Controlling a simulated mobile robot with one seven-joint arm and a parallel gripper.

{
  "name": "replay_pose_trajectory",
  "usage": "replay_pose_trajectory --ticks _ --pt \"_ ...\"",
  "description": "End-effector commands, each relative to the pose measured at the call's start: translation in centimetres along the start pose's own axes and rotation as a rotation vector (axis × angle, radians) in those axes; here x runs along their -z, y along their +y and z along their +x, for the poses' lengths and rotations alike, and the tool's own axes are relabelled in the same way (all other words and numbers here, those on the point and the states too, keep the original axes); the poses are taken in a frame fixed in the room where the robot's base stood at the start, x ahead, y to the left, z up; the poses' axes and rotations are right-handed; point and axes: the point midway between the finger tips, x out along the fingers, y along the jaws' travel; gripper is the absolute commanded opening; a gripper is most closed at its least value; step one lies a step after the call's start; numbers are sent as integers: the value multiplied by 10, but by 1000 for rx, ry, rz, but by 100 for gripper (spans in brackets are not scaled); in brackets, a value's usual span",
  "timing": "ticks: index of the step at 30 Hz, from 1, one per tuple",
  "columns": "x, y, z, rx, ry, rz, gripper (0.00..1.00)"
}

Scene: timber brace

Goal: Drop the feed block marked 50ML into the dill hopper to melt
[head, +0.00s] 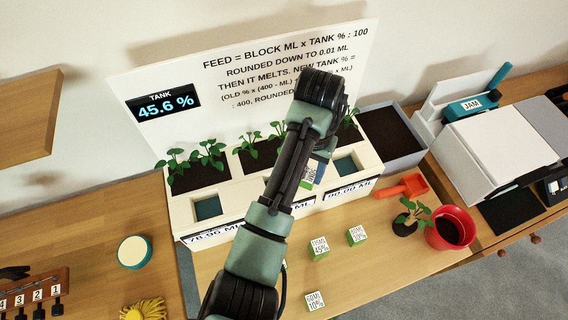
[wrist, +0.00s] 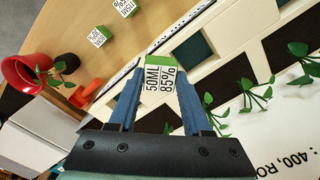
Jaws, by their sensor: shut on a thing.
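My gripper (wrist: 160,84) is shut on a green-and-white feed block (wrist: 160,78) marked 50ML 85%. In the head view the block (head: 312,172) shows partly beside my arm, in front of the white planter (head: 185,216). The planter has square hopper openings along its front: one at the left (head: 207,208) and one at the right (head: 345,165); the middle is hidden by my arm. Labels below read 78.96 ML at left and 90.00 ML at right; the middle one is mostly covered. I cannot tell which hopper is dill. In the wrist view a hopper opening (wrist: 191,48) lies just beyond the block.
Several other feed blocks (head: 319,248) stand on the table in front. A red pot (head: 450,229), a seedling (head: 407,222) and an orange scoop (head: 402,186) are to the right. The sign's tank display (head: 165,104) reads 45.6 %. Plants (head: 209,153) rise behind the hoppers.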

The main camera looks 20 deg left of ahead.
Motion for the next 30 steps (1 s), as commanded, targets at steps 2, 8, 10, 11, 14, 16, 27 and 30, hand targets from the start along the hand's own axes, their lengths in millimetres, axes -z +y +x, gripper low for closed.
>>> replay_pose_trajectory --ticks 2,8,10,11,14,16,27,30 --pt "0 -28 1 4 0 0 0" --pt "-6 -59 2 -1 0 6 0" --pt "-7 -62 3 -1 0 7 0" --pt "-7 -63 3 -2 0 7 0" --pt "-7 -63 8 -3 0 8 0" --pt "-7 -62 13 -3 1 8 0" --pt "-6 -62 59 -1 2 7 0" --pt "-6 -62 71 -1 2 8 0"
